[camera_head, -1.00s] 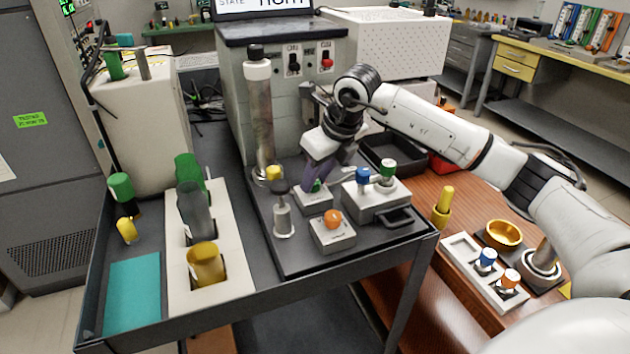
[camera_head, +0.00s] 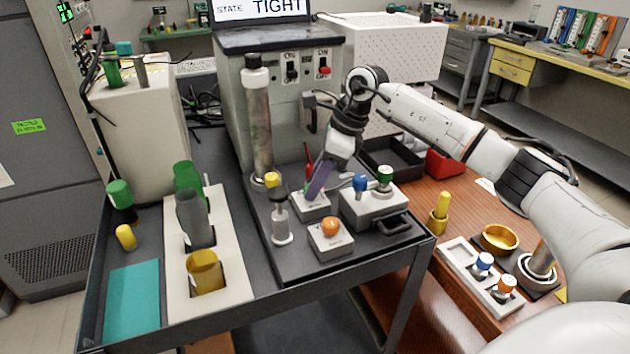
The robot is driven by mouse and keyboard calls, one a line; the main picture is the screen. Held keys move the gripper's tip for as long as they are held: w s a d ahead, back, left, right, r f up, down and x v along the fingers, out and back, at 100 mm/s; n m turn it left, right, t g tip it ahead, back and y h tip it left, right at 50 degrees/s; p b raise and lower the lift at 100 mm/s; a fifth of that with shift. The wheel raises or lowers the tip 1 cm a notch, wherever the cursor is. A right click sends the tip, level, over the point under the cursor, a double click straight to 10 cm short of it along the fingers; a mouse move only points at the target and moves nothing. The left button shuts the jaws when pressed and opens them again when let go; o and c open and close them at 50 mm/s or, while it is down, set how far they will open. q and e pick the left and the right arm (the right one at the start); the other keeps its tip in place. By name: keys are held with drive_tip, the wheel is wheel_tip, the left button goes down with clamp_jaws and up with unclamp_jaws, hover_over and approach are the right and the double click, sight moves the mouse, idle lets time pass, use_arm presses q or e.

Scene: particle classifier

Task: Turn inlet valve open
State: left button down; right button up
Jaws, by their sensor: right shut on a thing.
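My right gripper (camera_head: 318,180) reaches down from the right to a small grey block (camera_head: 311,207) on the dark tray. It is shut on the valve handle on top of this block; the fingers hide most of the handle. A thin red piece (camera_head: 308,156) stands up just left of the fingers. I take this block to be the inlet valve, but I cannot read a label. An orange knob (camera_head: 330,226) sits on a block in front. Blue (camera_head: 360,182) and green (camera_head: 385,174) knobs sit on a wider block to the right. My left gripper is not in view.
A tall metal cylinder (camera_head: 258,125) stands left of my gripper, before a grey cabinet (camera_head: 237,90) with switches. A screen (camera_head: 262,9) reads "STATE TIGHT". Bottles stand in a pale rack (camera_head: 180,290) at the left. A black bin (camera_head: 392,160) lies behind the knobs.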

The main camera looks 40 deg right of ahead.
drive_tip(key=shift+r, duration=0.1)
idle(0.4)
drive_tip(key=o, duration=1)
drive_tip(key=shift+o, duration=0.2)
drive_tip(key=v, duration=1)
drive_tip(key=shift+d, duration=0.1)
